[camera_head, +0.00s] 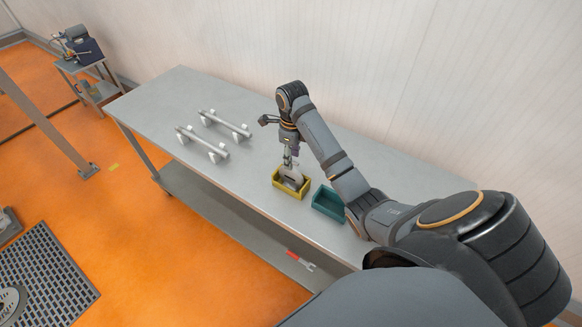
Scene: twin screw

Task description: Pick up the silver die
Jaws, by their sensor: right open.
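My right arm reaches across the table from the right, and my right gripper (289,163) points down over the yellow bin (279,187). It is open. A silver die (293,181) shows in the yellow bin, just below the gripper; its shape is small and partly hidden by the bin wall and the gripper. I cannot tell whether the fingers touch it. My left gripper is not in view.
A teal bin (326,203) stands right of the yellow bin, close to my forearm. Two silver screws (203,143) lie on white supports to the left. The grey table (150,100) is clear at its far left. A red-handled wrench (300,260) lies on the lower shelf.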

